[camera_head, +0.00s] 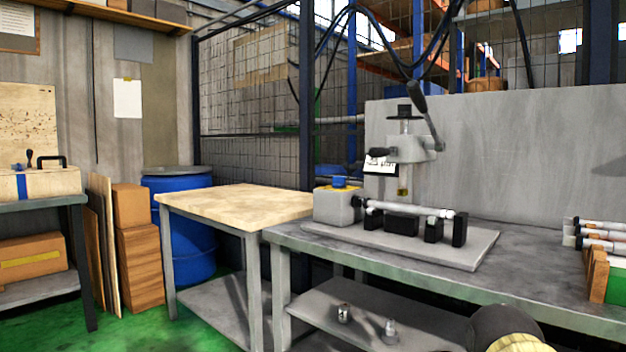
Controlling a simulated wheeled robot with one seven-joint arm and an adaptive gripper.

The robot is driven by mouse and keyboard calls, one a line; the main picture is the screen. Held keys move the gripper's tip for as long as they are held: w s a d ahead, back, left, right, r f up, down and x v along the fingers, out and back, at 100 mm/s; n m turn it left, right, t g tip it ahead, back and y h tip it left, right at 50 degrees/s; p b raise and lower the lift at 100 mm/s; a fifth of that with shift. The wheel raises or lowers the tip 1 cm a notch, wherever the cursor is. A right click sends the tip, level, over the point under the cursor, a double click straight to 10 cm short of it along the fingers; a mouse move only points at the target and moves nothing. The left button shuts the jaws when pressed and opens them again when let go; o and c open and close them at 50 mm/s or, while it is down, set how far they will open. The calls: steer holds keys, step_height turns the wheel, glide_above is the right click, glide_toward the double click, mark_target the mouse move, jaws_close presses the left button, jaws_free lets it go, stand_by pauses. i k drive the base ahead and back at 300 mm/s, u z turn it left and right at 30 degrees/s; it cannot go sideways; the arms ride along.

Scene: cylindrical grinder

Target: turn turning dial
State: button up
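A bench machine stands on a grey base plate on the metal table. At its left end is a grey box (337,207) with a yellow top and a blue knob (339,182), which may be the turning dial; no marking on it can be read. A silver rod (405,208) lies across black supports to the right of the box. Behind it rises a column head (408,148) with a black lever (422,104). My gripper is not in view. A dark rounded part with a cream section at the bottom right edge looks like part of my arm, well apart from the machine.
The metal table (545,288) has bare room right of the base plate. Silver rods (603,232) lie in a holder at its right end. A wooden-topped table (240,202) adjoins on the left, empty. A blue barrel (185,235) and boxes stand behind.

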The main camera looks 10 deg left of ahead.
mark_target(338, 182)
steer(key=u, duration=0.45)
steer(key=k, duration=0.55)
steer(key=u, duration=0.85)
steer(key=i, duration=1.45)
steer(key=z, duration=0.85)
